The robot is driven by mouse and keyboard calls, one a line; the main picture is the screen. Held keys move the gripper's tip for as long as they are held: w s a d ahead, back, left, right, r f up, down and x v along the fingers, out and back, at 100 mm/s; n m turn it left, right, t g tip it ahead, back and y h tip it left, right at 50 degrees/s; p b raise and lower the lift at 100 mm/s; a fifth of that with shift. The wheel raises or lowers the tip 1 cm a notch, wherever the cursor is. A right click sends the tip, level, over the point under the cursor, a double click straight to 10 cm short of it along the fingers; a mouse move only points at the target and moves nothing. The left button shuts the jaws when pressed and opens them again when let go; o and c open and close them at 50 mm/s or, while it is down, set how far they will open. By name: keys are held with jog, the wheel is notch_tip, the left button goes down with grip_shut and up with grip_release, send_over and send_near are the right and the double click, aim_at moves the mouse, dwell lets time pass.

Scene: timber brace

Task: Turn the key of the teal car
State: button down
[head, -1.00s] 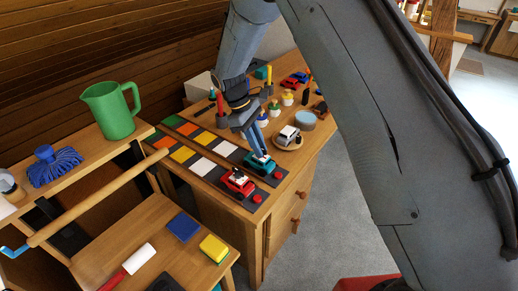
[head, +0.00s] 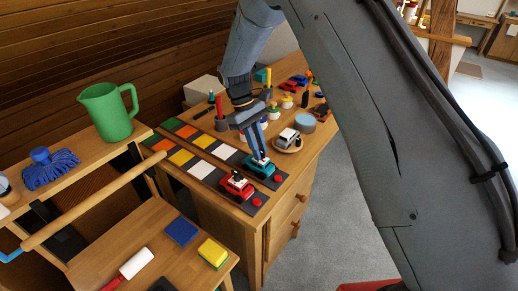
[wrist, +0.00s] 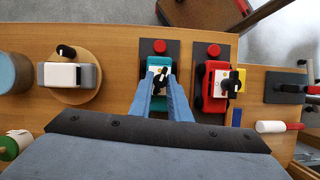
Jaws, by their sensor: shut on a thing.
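The teal car (head: 262,170) stands on a dark track strip on the wooden cabinet top, beside the red car. In the wrist view the teal car (wrist: 151,64) shows between my fingers, with a white top plate and a dark key (wrist: 159,82) on it. My gripper (head: 260,157) reaches down onto the teal car from above. In the wrist view my gripper (wrist: 160,80) has its blue fingertips closed in on the key, shut on it. The fingers partly hide the car's sides.
The red car (head: 237,186) with its own dark key (wrist: 223,84) stands close beside. A white car (head: 287,138) sits on a round wooden plate at the right. Red buttons (wrist: 160,46) mark the strip ends. A green jug (head: 108,110) stands at the left.

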jog(key=c, duration=1.7)
grip_release()
jog(key=shift+o, duration=0.2)
jog(key=shift+r, duration=0.1)
jog(key=b+v, duration=0.2)
jog(key=v, duration=0.5)
jog(key=shift+r, duration=0.3)
jog(key=shift+a, duration=0.1)
